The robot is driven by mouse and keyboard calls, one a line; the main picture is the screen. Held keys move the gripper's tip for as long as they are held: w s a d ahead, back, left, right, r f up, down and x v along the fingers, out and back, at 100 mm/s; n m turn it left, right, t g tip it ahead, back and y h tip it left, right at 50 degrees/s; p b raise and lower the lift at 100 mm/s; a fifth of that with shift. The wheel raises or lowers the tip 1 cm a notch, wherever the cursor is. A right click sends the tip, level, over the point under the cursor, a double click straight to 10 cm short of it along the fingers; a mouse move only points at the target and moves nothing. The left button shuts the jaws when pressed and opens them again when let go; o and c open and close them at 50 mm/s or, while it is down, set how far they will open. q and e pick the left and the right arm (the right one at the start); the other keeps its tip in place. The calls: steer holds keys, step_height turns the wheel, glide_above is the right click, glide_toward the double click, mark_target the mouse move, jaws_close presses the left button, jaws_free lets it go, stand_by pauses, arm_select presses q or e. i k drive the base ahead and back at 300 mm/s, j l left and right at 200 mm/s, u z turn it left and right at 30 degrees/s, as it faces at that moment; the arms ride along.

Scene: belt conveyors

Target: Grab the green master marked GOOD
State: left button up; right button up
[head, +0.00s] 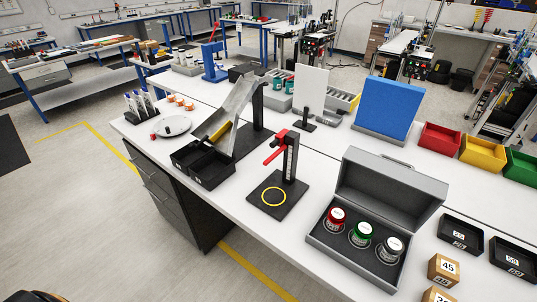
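A green-banded cylinder with a pale top (362,234), which looks like the green master, stands upright in the middle round slot of an open grey case (412,184). A red-banded one (337,217) stands to its left and a grey one (390,249) to its right, each in its own slot. The markings on their tops are too small to read. The lid of the case is raised at the back, and the tops are uncovered. Neither of my grippers is in view.
A black stand with a red arm (281,157) and a yellow-ringed base is left of the case. Black numbered trays (461,236) and a wooden block marked 45 (443,269) are right of it. A blue panel (388,106) stands behind. Bare white tabletop lies left of the case.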

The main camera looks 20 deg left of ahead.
mark_target(364, 230)
steer(key=i+j+z, duration=0.1)
steer(key=j+z, duration=0.3)
steer(key=j, duration=0.45)
steer(key=j+z, duration=0.4)
steer(key=j, duration=0.4)
